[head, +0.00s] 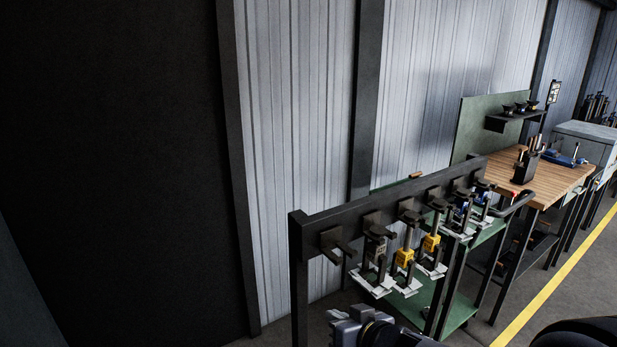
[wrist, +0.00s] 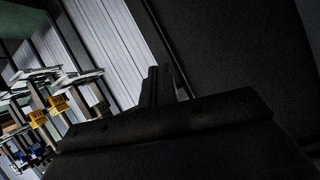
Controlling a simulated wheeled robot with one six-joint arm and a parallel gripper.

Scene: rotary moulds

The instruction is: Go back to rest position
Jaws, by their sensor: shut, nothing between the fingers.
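In the wrist view my gripper (wrist: 160,82) shows as two dark fingers close together, shut with nothing between them. They point up toward the dark wall and the corrugated metal wall, apart from any object. In the head view parts of my own arm show at the bottom edge, and the gripper's fingers cannot be made out there.
A black rack (head: 335,228) carries several hanging tools with yellow and blue tags; it shows at left in the wrist view. Behind stand a green cart (head: 462,308) and a wooden workbench (head: 560,180). A dark wall (head: 120,150) fills the left. Floor shows right of a yellow line (head: 560,283).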

